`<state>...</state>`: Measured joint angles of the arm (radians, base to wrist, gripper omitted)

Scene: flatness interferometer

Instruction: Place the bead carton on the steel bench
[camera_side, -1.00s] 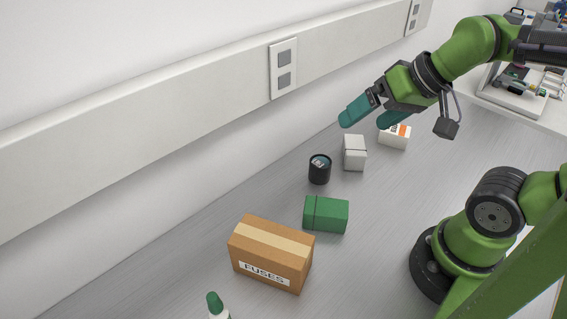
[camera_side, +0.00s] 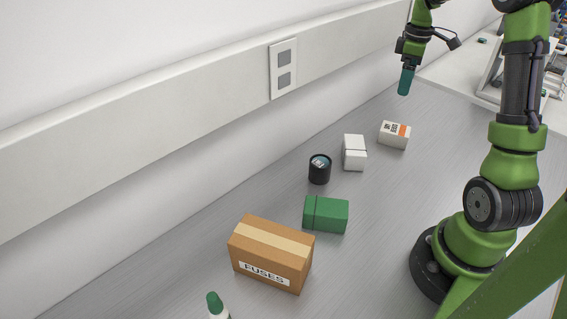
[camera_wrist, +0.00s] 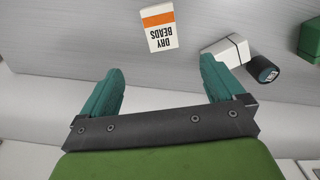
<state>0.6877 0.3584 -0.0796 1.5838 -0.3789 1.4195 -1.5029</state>
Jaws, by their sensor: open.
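The bead carton (camera_side: 394,135) is a small white box with an orange band, standing on the grey steel bench (camera_side: 370,240) at the back of the row. In the wrist view the carton (camera_wrist: 160,27) reads "DRY BEADS", upside down, and lies beyond the fingertips. My gripper (camera_side: 404,88) is above the bench, up and slightly right of the carton in the side view, apart from it. The wrist view shows my gripper (camera_wrist: 160,80) with its two teal fingers spread and nothing between them.
A white box (camera_side: 354,152), a dark cylinder (camera_side: 319,170), a green box (camera_side: 326,214), a brown FUSES box (camera_side: 271,253) and a green-capped bottle (camera_side: 217,307) stand along the bench. A wall with a socket panel (camera_side: 284,68) runs behind. A white table (camera_side: 462,72) adjoins at the back right.

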